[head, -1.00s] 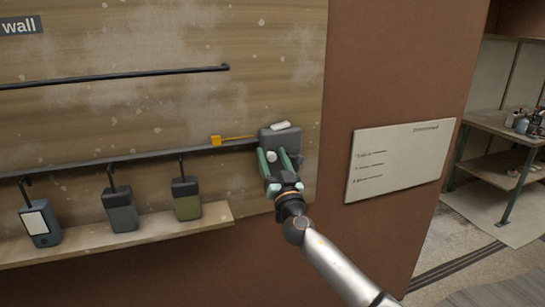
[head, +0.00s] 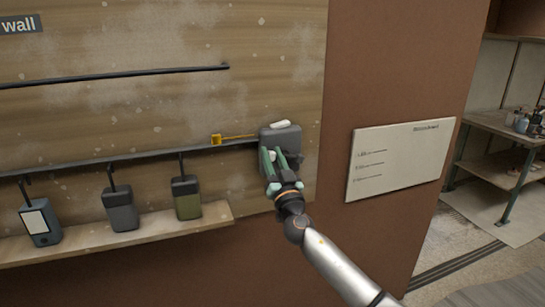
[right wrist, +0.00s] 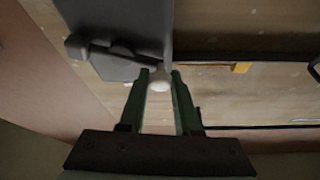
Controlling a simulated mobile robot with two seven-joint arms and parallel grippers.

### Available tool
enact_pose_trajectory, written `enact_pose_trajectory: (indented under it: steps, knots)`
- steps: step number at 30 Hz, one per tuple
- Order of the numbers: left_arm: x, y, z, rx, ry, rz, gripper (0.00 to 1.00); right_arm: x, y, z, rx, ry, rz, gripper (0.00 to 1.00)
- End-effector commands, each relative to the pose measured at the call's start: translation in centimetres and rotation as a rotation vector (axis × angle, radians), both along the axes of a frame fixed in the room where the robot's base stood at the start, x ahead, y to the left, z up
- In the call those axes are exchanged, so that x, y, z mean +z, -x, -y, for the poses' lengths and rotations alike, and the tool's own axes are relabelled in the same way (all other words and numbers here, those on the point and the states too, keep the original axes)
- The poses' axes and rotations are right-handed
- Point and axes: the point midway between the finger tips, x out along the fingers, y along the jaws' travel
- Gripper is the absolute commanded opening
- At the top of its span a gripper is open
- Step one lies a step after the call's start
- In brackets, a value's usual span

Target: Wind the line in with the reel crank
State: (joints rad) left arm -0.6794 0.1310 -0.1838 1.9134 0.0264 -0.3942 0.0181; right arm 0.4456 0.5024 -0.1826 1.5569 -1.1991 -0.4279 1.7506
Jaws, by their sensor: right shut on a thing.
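The reel is a grey box (head: 281,137) on the plastered board, with a small white piece (head: 281,124) on its top. A thin yellow line (head: 238,137) runs left from it to an orange tab (head: 215,140). My right gripper (head: 273,155) is in front of the reel, its green fingers shut on a pale round knob. In the right wrist view the knob (right wrist: 160,79) sits between the fingertips, against the grey reel (right wrist: 135,45). The orange tab (right wrist: 241,67) shows to its right. Much of the crank is hidden by my fingers. My left gripper is out of view.
A dark rail (head: 100,163) runs along the board left of the reel. Several dark box-like devices, one olive (head: 187,198), stand on the wooden shelf (head: 150,231). A white notice (head: 400,160) is on the brown wall at right. A workbench (head: 500,130) stands further right.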

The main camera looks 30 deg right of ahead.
Motion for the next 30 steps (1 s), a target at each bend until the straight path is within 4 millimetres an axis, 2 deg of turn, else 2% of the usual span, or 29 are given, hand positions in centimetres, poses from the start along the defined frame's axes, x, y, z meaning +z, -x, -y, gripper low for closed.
enact_pose_trajectory:
  steps: [8, 17, 23, 30]
  knots:
    - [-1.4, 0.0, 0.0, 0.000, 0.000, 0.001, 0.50, -0.8, 0.0, -0.1, -0.001, 0.085, -0.020, 0.00]
    - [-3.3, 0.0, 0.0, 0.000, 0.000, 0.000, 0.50, -1.9, -0.1, -0.3, 0.001, 0.320, -0.077, 0.00]
    - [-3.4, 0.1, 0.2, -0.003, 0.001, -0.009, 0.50, -2.6, -0.1, -0.2, 0.002, 0.506, -0.123, 0.00]
    - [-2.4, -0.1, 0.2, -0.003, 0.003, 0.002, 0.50, -3.5, 0.0, 0.1, 0.001, 0.729, -0.179, 0.00]
